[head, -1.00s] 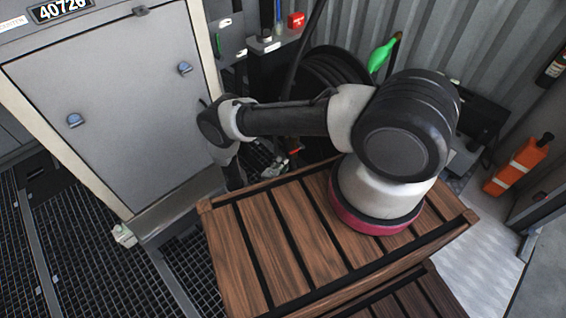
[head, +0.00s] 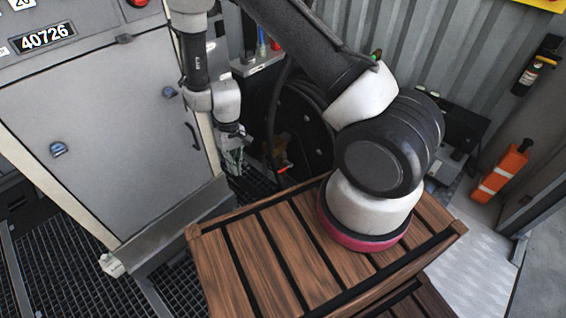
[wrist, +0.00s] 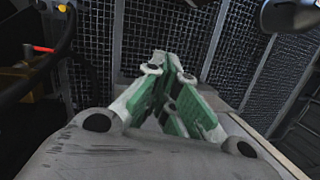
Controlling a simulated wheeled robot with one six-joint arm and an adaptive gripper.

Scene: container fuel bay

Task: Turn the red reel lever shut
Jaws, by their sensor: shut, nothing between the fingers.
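The black reel (head: 308,130) stands against the corrugated wall, behind my arm in the head view. A small red-orange part (head: 281,163), which looks like the reel lever, shows low at its left side. Its exact angle is too small to tell. My gripper (head: 234,162) points down to the left of it, apart from it, between the reel and the grey cabinet. In the wrist view, my gripper (wrist: 173,62) has its green and white fingers closed together, with nothing between them. A small red-orange piece (wrist: 40,49) shows at the left edge there.
A grey cabinet (head: 115,145) stands close on the left of my gripper. A dark hose (head: 272,125) hangs in front of the reel. Slatted wood (head: 265,265) lies under my arm's base.

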